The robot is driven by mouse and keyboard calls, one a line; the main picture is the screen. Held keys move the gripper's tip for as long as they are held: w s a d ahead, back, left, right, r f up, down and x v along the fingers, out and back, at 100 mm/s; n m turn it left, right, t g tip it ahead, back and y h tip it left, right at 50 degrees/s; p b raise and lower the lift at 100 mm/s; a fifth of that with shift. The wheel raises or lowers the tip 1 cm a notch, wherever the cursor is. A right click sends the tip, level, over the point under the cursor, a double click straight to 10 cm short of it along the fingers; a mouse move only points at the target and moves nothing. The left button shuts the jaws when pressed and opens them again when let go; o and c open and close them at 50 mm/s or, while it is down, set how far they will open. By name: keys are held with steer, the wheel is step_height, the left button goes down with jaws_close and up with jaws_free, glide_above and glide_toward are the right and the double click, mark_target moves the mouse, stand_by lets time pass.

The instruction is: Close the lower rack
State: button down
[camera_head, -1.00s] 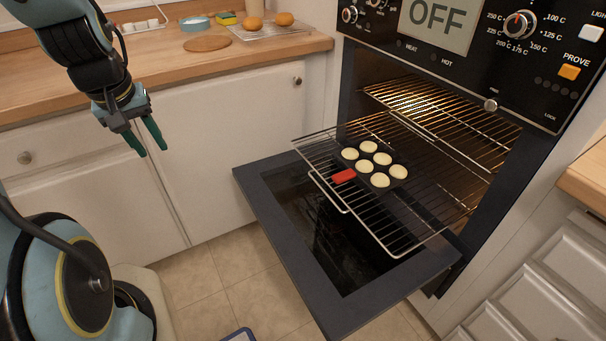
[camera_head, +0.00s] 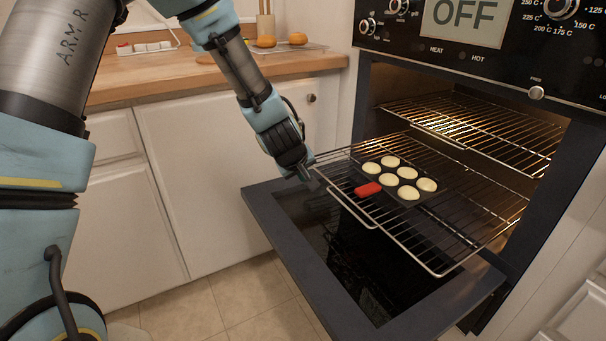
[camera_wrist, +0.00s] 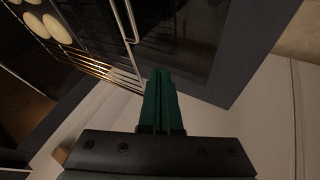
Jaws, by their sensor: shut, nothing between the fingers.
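The lower rack (camera_head: 474,225) is pulled out of the oven, over the open oven door (camera_head: 299,258). A dark muffin tray (camera_head: 393,199) with several pale rounds and a red grip (camera_head: 367,189) rests on it. My gripper (camera_head: 306,178) is at the rack's left front corner in the head view; whether it touches the rack is unclear. In the wrist view its green fingers (camera_wrist: 162,75) lie together, shut and empty, with the rack's front wires (camera_wrist: 124,20) beside them. The fingertips are hard to make out in the head view.
The upper rack (camera_head: 480,125) is inside the oven. The open door spreads low beneath the lower rack. A wooden counter (camera_head: 200,75) and white cabinets (camera_head: 215,160) stand to the left. The floor (camera_head: 250,300) before the door is clear.

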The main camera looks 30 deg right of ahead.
steer(key=w+d+f, duration=0.1)
steer(key=d+f, duration=0.2)
steer(key=d, duration=0.3)
steer(key=shift+p, duration=0.4)
